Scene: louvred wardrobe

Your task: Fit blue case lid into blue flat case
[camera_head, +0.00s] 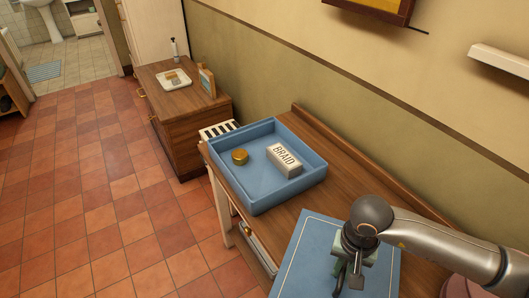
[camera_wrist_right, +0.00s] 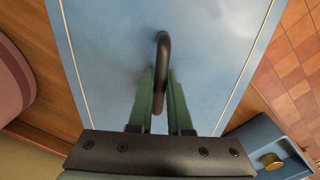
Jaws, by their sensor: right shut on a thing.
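The blue flat case (camera_head: 288,196) stands open on the wooden table, holding a round brass-coloured tin and a pale box marked BRAID. The blue case lid (camera_head: 308,248), a flat panel with a pale border line, is at the near end of the table, apart from the case. My right gripper (camera_head: 354,270) is over the lid. In the right wrist view the green fingers (camera_wrist_right: 160,100) are shut on the dark looped handle (camera_wrist_right: 163,50) of the lid (camera_wrist_right: 105,45). I cannot tell whether the lid touches the table. My left gripper is not in view.
The brass tin (camera_head: 240,156) and BRAID box (camera_head: 284,160) lie inside the case. The wooden table (camera_head: 345,172) has a raised back edge along the wall. A pink round object (camera_wrist_right: 12,85) is beside the lid.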

